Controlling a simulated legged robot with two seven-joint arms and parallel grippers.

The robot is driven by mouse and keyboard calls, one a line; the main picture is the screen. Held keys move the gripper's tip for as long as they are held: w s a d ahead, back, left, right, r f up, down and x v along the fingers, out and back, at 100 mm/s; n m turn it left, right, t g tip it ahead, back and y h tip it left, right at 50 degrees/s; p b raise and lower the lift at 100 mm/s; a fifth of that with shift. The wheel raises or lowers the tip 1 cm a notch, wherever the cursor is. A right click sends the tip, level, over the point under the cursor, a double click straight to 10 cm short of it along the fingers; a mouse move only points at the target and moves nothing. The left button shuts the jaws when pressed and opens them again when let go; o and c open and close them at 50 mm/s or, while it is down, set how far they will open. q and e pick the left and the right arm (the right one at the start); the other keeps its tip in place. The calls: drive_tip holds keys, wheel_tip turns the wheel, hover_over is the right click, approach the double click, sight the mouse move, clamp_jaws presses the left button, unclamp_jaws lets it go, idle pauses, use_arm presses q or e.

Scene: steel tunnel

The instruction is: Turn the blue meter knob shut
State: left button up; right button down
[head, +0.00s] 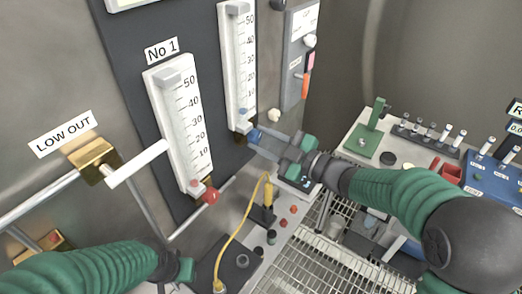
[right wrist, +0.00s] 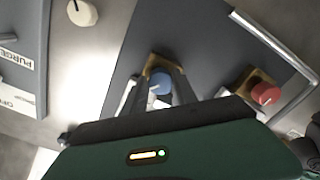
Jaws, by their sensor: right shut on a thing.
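The blue meter knob (right wrist: 160,84) sits on a brass fitting at the foot of a white meter (head: 238,70). It also shows at the tip of my right gripper in the head view (head: 254,136). My right gripper (right wrist: 158,92) is shut on the blue knob, with one finger on each side of it. My left gripper (head: 184,268) is at the lower left, in front of the panel and away from the knobs; its fingers are not clear. A red knob (head: 210,196) is under the meter labelled No 1 (head: 180,120), and it also shows in the right wrist view (right wrist: 265,93).
A LOW OUT brass valve (head: 93,158) with a white handle juts out at the left. A yellow cable (head: 242,222) rises from the bench below. A green stand (head: 372,130) and vial racks (head: 430,135) stand at the right. A switch panel (head: 300,55) is beside the meters.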

use_arm(q)
drive_tip(key=b+x, duration=0.2)
drive_tip(key=x, duration=0.1)
drive_tip(key=s+b+x, duration=0.1)
drive_tip(key=b+x, duration=0.1)
drive_tip(key=b, duration=0.1)
drive_tip(key=shift+f, duration=0.5)
use_arm(e)
drive_tip(key=n, duration=0.4)
drive_tip(key=shift+f, duration=0.35)
use_arm(q)
drive_tip(key=shift+s+b+x, duration=0.25)
drive_tip(key=shift+b+x, duration=0.85)
drive_tip(key=shift+x, duration=0.05)
use_arm(e)
drive_tip(key=shift+r+n, duration=0.1)
drive_tip(key=shift+n, duration=1)
drive_tip(key=shift+s, duration=0.1)
